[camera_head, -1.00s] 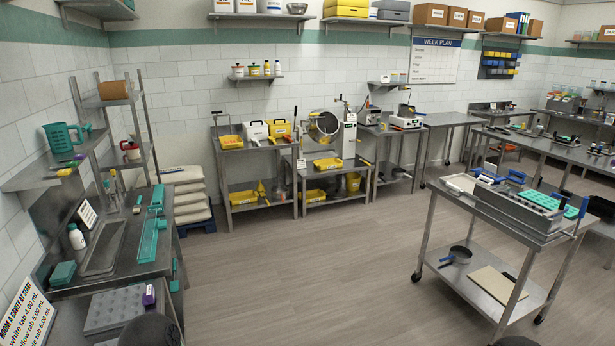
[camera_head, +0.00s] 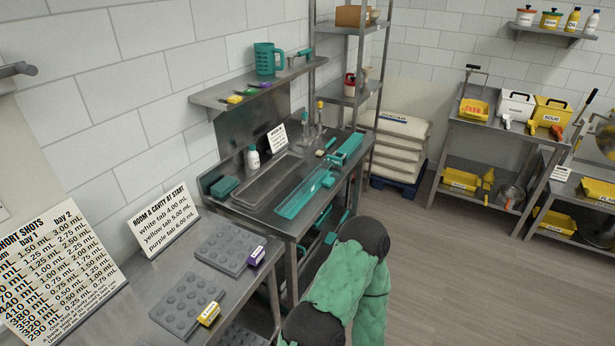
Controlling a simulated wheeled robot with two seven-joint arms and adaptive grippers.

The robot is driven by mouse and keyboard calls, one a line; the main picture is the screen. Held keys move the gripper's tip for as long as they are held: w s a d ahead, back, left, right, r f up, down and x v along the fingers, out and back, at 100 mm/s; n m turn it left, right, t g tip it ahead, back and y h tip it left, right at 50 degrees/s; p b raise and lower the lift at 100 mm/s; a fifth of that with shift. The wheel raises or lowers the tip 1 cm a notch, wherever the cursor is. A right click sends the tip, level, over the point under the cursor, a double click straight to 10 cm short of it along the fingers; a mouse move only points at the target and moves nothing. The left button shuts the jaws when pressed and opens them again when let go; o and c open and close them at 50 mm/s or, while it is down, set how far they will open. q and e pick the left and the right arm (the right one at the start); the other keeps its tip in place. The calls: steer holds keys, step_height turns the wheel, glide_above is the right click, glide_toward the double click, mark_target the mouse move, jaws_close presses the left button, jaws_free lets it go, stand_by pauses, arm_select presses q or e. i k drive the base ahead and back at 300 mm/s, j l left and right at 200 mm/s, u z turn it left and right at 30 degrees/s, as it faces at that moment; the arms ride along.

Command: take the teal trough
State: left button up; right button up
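A long teal trough (camera_head: 304,191) lies along the right part of the steel sink counter (camera_head: 262,222), near its front edge. A teal block-like piece (camera_head: 347,149) sits at its far end; I cannot tell whether the two are joined. No gripper of mine shows. Part of my arm in a green sleeve is in the lower middle, in front of the counter, apart from the trough in the picture.
A teal jug (camera_head: 267,58) stands on the wall shelf. A white bottle (camera_head: 253,158) and a teal block (camera_head: 224,186) are by the sink basin (camera_head: 262,181). Grey cavity molds (camera_head: 187,303) lie on the nearer counter. More teal tools hang below. Floor at right is clear.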

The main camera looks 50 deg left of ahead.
mark_target(291, 206)
steer(key=i+u, duration=0.55)
steer(key=u, duration=0.3)
steer(key=i+l+u, duration=0.15)
steer(key=i+u, duration=0.25)
steer(key=i+l+u, duration=0.15)
steer(key=u, duration=0.3)
steer(key=i+l+u, duration=0.2)
steer(key=l+u, duration=0.2)
steer(key=j, duration=0.1)
